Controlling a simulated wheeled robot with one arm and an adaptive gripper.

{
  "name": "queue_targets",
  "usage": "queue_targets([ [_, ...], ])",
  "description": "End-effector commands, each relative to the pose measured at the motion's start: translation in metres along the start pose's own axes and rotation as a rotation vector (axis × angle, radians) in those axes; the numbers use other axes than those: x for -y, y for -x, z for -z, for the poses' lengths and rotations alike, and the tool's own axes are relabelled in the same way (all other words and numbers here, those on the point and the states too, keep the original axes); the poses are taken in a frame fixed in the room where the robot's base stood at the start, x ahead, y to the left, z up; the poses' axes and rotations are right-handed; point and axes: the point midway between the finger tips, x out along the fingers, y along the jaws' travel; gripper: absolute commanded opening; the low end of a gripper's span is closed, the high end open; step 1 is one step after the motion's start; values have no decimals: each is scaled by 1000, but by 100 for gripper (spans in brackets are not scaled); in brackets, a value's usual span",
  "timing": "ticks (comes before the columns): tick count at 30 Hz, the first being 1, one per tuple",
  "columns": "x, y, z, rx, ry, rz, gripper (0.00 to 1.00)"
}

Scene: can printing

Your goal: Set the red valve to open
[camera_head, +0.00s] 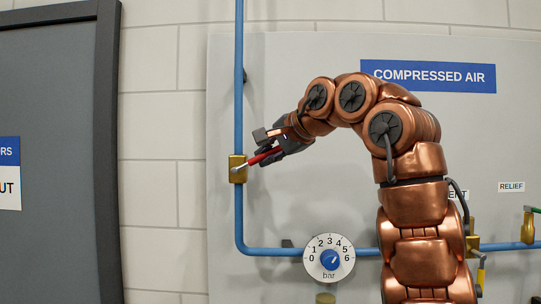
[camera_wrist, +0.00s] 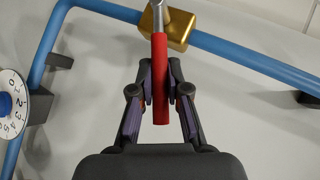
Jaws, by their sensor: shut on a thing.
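The red valve is a brass body (camera_head: 238,168) on the vertical blue pipe, with a red lever handle (camera_head: 262,157) on a silver stem. In the head view the lever points right and slightly up, across the pipe. In the wrist view the red handle (camera_wrist: 160,80) runs down from the brass body (camera_wrist: 178,30), crosswise to the pipe. My gripper (camera_head: 270,148) is at the lever from the right. In the wrist view my gripper (camera_wrist: 160,85) has one finger on each side of the handle and is shut on it.
A blue pipe (camera_head: 239,70) runs down and turns right along the grey panel (camera_head: 300,190). A round pressure gauge (camera_head: 328,258) sits below. A green-handled valve (camera_head: 528,226) is at far right, under the RELIEF label (camera_head: 511,187). A dark door (camera_head: 55,100) stands left.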

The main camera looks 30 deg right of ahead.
Motion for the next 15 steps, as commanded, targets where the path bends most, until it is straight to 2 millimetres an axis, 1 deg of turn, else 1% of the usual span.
queue_targets([
  [15,5,0,-4,-3,40,-38,0],
])
